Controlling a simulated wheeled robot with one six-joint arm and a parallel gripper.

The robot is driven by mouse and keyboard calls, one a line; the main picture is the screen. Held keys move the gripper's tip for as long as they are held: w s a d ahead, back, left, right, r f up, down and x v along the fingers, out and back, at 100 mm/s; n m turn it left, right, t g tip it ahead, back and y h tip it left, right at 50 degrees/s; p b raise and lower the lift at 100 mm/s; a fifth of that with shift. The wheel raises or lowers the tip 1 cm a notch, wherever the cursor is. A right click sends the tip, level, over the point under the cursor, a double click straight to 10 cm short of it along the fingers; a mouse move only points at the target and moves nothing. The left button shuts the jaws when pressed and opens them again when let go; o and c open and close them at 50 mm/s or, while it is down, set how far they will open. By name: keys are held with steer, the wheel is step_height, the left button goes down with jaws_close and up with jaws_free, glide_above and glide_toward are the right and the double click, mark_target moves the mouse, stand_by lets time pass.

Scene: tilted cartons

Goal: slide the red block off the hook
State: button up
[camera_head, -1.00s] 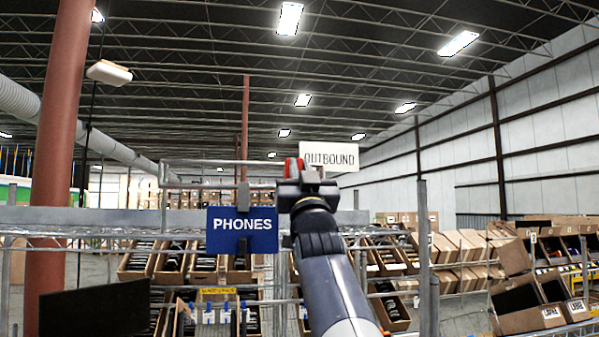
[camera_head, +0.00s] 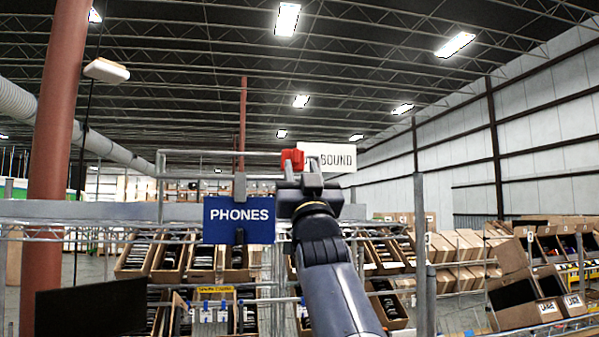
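The red block (camera_head: 292,158) shows just above and left of my gripper (camera_head: 306,178), at the right end of a thin grey horizontal bar (camera_head: 220,153) that looks like the hook. My gripper is at the end of my raised arm, in the middle of the view. A light grey finger part stands right beside the block. The gripper overlaps the block's lower edge, so I cannot tell whether the fingers touch or grip it. The bar's end is hidden behind the block.
A blue PHONES sign (camera_head: 239,220) hangs close left of my gripper. A grey post (camera_head: 420,250) stands to the right. Shelves with several tilted cartons (camera_head: 527,305) lie beyond.

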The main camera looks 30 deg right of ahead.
steer(key=b+v, duration=0.2)
steer(key=v, duration=0.4)
steer(key=shift+s+f+b, duration=0.25)
steer(key=shift+f+b, duration=0.05)
steer(key=shift+b, duration=0.05)
